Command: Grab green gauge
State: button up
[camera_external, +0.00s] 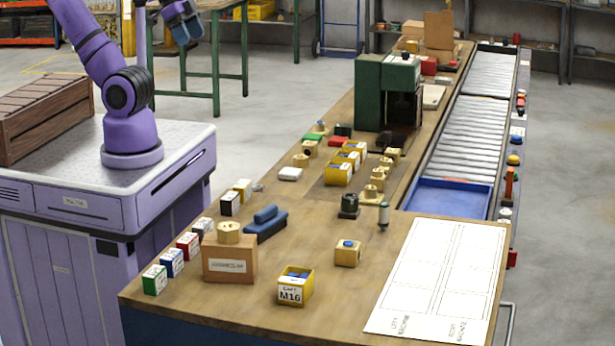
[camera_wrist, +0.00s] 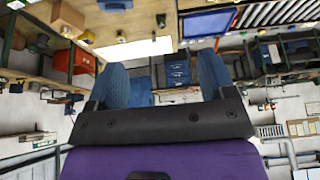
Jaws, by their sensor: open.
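A small block with green sides and a white lettered face (camera_external: 154,279), which looks like the green gauge, stands on the workbench (camera_external: 215,300) at its near left corner. It is the nearest in a row of similar blocks, with the blue block (camera_external: 172,262) just behind it. My gripper (camera_external: 187,36) is high at the top left of the external view, far from the green block and above the floor. In the wrist view my gripper (camera_wrist: 163,80) has its two blue fingers apart with nothing between them. I cannot make out the green block in the wrist view.
A red block (camera_external: 188,245), a black block (camera_external: 230,203) and a yellow block (camera_external: 243,188) continue the row. A brown box (camera_external: 230,262) with a brass part (camera_external: 228,232) on top stands close right of the green block. A yellow M16 bin (camera_external: 295,288) is further right.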

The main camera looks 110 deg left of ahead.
jog(key=c, duration=0.4)
jog(key=shift+o, duration=0.2)
